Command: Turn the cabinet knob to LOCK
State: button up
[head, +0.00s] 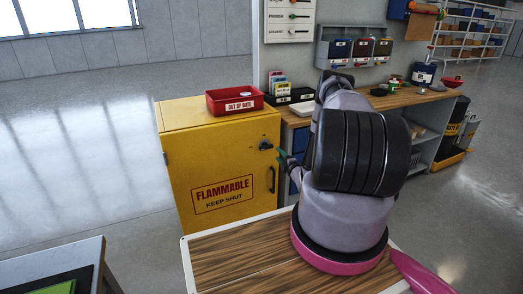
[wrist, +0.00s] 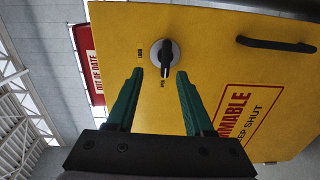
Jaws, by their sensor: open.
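The yellow cabinet (head: 215,165) stands ahead with its door closed. Its knob (head: 265,144) is high on the door, near the edge by the handle. In the wrist view the knob (wrist: 166,54) is a black grip on a round silver plate. Its grip lies along the picture's vertical, its end toward the lower label, which seems to read OPEN. The LOCK label (wrist: 140,53) is left of the plate. My gripper (wrist: 160,74) is open and empty, its green fingertips spread to either side of the knob's lower end. I cannot tell whether they touch it.
A black door handle (head: 271,179) is beside the knob; it also shows in the wrist view (wrist: 276,45). A red OUT OF DATE tray (head: 235,108) sits on the cabinet. A workbench (head: 405,98) stands to the right. The floor left of the cabinet is clear.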

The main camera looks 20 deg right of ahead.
aim_at(267, 148)
jog(key=w, duration=0.3)
jog(key=w+a+f, duration=0.1)
jog(key=w, duration=0.6)
jog(key=shift+a+f, duration=0.25)
jog(key=shift+f, duration=0.05)
grip_shut()
